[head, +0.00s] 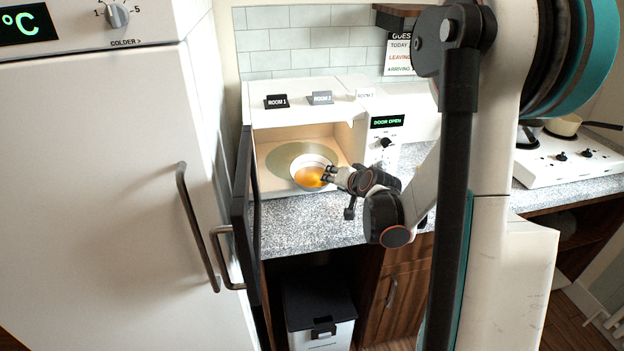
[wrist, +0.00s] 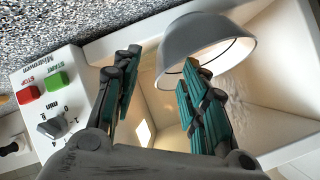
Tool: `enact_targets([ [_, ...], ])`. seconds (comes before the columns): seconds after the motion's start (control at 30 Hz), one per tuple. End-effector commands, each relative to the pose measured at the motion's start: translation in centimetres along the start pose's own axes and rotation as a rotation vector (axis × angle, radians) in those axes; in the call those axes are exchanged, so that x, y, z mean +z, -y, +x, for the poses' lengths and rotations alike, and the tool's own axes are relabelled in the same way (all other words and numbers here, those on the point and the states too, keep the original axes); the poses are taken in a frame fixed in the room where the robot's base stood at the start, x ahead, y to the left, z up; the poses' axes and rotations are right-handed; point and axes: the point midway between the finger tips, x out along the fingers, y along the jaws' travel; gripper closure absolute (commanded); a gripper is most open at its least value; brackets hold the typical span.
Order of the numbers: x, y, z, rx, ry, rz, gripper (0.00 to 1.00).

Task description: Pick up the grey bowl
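Something orange shows in the bowl in the head view. My gripper (head: 327,174) reaches in from the right, with its fingertips at the bowl's near right rim. In the wrist view my gripper (wrist: 162,58) is open, its fingers apart. The bowl (wrist: 196,40) lies ahead and to the upper right there, tilted by the camera's angle. One finger overlaps the bowl's opening, and part of the wall lies between the fingertips. I cannot tell whether they touch.
The microwave's dark door (head: 243,215) stands open on the left, beside the white fridge (head: 100,190). Small room signs (head: 321,98) stand on the microwave. A speckled counter (head: 310,220) runs in front, and a white hob (head: 570,160) is at the right.

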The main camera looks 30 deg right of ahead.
Motion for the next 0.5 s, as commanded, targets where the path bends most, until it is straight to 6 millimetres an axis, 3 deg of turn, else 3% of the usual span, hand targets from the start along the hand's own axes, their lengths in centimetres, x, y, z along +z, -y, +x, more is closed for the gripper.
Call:
enact_targets([
  [0.33, 0.3, 0.2, 4.4, -0.001, 0.000, 0.000, 0.60],
  [0.5, 0.2, 0.3, 5.0, 0.000, -0.001, 0.001, 0.60],
])
